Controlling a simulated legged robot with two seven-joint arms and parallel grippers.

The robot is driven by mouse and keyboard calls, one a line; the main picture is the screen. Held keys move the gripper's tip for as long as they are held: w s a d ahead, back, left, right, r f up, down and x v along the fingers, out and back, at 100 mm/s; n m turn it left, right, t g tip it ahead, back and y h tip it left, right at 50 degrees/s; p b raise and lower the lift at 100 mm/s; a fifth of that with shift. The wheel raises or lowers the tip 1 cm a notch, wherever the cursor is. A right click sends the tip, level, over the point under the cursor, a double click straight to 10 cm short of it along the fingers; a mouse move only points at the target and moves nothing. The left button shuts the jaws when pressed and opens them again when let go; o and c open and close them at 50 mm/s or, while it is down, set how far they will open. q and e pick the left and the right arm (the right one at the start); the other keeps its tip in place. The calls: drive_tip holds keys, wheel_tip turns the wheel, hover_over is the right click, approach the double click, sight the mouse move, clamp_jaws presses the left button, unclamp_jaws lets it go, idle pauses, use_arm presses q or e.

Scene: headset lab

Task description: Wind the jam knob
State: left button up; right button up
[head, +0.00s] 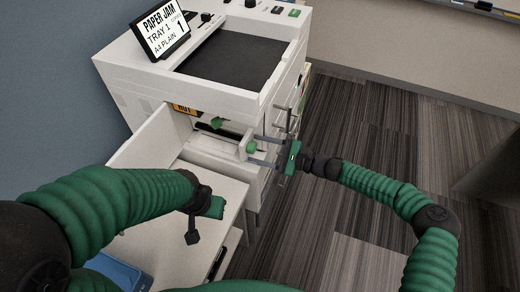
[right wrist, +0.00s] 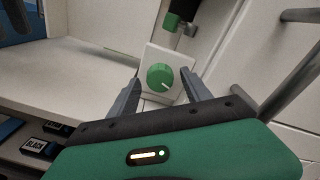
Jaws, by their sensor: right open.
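The jam knob (head: 252,147) is a round green dial on a small white plate inside the printer's open side. It also shows in the right wrist view (right wrist: 160,76), with a pale pointer mark toward its lower right. My right gripper (head: 251,151) is open, its two fingers on either side of the knob. In the right wrist view my right gripper (right wrist: 161,80) has gaps between the fingers and the knob; I see no clear contact. My left gripper (head: 203,220) hangs over the white surface at the lower left, away from the knob; its jaw opening is unclear.
A green lever (head: 217,122) sits left of the knob near a yellow HOT label (head: 183,109). The open side door (head: 150,138) stands to the left. Carpeted floor lies clear at the right.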

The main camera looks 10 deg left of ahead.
drive_tip(key=shift+d, duration=0.1)
drive_tip(key=s+d, duration=0.2)
drive_tip(key=d, duration=1.4)
drive_tip(key=shift+s+d+r, duration=0.2)
drive_tip(key=shift+s+r, duration=0.2)
drive_tip(key=shift+r, duration=0.05)
